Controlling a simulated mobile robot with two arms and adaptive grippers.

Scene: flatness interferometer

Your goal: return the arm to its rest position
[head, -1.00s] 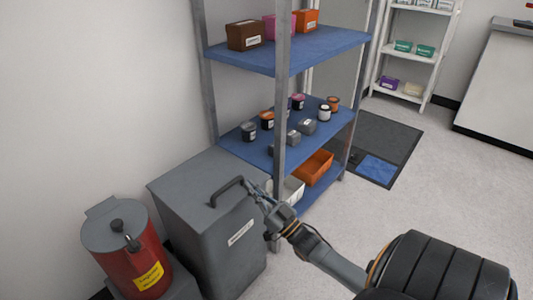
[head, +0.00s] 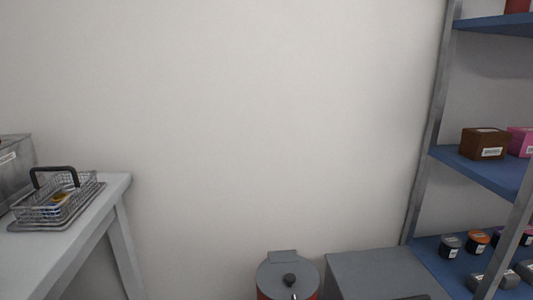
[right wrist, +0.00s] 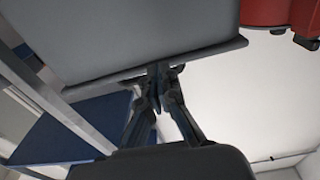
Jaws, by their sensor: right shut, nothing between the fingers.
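My right gripper (right wrist: 158,70) shows in the right wrist view with its fingers together and nothing between them. Its tips are close to the lower edge of a grey bin (right wrist: 140,35) in that picture; I cannot tell whether they touch.
A red can (head: 287,275) with a grey lid stands left of the bin. A blue-shelved rack (head: 485,168) with boxes and jars is at the right. At the left, a wire basket (head: 85,208) stands on a white table (head: 118,183). Blank wall fills the middle.

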